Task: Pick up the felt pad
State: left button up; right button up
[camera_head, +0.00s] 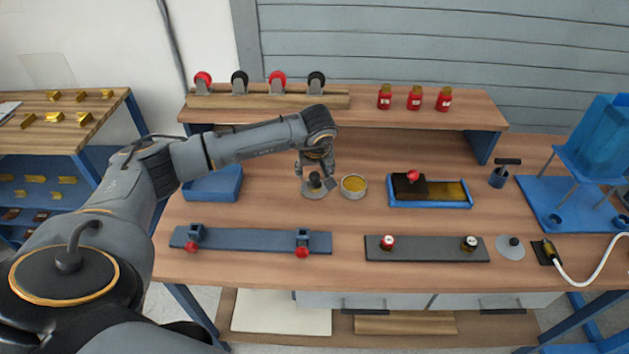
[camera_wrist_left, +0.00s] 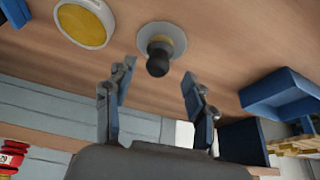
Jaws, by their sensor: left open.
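A flat grey disc with an upright black knob (camera_head: 313,191) lies on the workbench below my left gripper; I take it for the felt pad. In the left wrist view the disc (camera_wrist_left: 174,32) shows a yellowish middle around the knob. My left gripper (camera_head: 315,172) is open, pointing down over the knob and partly hiding the disc. In the wrist view the two fingers (camera_wrist_left: 158,70) stand apart with the knob's end between and beyond them, with no clear contact. A similar grey disc with a knob (camera_head: 510,252) lies at the right. My right gripper is not in view.
A round tin with yellow contents (camera_head: 354,186) stands close right of the disc. A blue bin (camera_head: 214,186) is to its left. A blue tray with a dark red-knobbed block (camera_head: 430,204) lies further right. Clamp bars (camera_head: 260,240) lie in front; a shelf (camera_head: 360,118) runs behind.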

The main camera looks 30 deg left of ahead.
aim_at(315, 174)
pick_arm(q)
jog(key=x, duration=0.2)
jog(key=p+x, duration=0.1)
jog(key=x, duration=0.2)
jog(key=shift+w+a+r, duration=0.1)
jog(key=shift+w+a, duration=0.1)
jog(key=shift+w, duration=0.25)
grip_shut()
